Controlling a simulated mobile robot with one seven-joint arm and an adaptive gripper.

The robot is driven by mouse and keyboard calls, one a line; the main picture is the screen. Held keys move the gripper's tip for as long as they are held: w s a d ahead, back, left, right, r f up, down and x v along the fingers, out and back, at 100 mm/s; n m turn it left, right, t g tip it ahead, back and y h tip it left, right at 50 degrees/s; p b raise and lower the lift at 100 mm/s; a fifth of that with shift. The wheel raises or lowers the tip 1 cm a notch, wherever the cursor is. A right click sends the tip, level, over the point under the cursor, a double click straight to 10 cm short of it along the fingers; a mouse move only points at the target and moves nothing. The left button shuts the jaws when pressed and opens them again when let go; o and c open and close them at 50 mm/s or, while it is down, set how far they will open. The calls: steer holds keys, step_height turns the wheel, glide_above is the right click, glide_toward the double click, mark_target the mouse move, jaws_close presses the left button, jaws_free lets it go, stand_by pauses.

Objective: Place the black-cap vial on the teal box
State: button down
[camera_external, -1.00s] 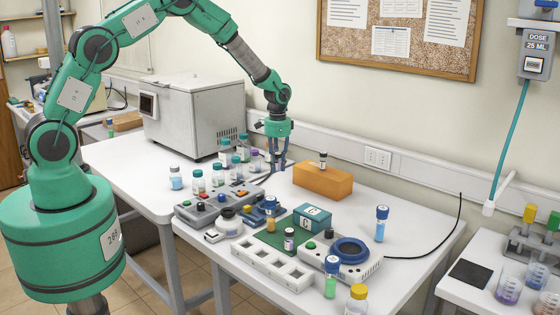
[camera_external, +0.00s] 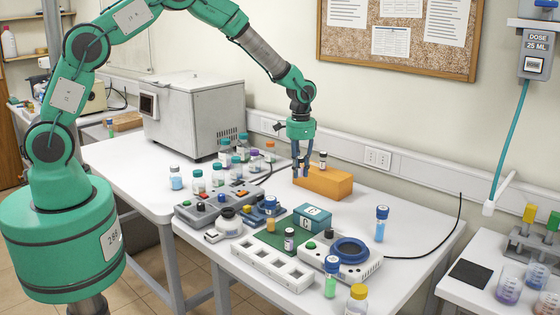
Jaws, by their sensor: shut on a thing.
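Another small dark-capped vial (camera_external: 289,239) stands on the green mat.
Several capped vials (camera_external: 218,174) stand left of my gripper, near the grey centrifuge (camera_external: 194,113). A device with a blue ring (camera_external: 350,251) and a blue-cap tube (camera_external: 381,224) are right of the teal box. A white rack (camera_external: 270,266) lies in front.

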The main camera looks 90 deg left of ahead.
step_height(320, 180, up, 3)
glide_above(312, 211)
steer(key=shift+w+n, duration=0.1)
steer(key=shift+n, duration=0.2)
steer(key=shift+f, duration=3.2)
steer(key=shift+f, duration=0.1)
steer(key=shift+f+p, duration=0.3)
steer(key=shift+f, duration=1.45)
steer(key=shift+f, duration=0.2)
steer(key=c, duration=1.5)
jaws_free()
steer(key=shift+c, duration=0.2)
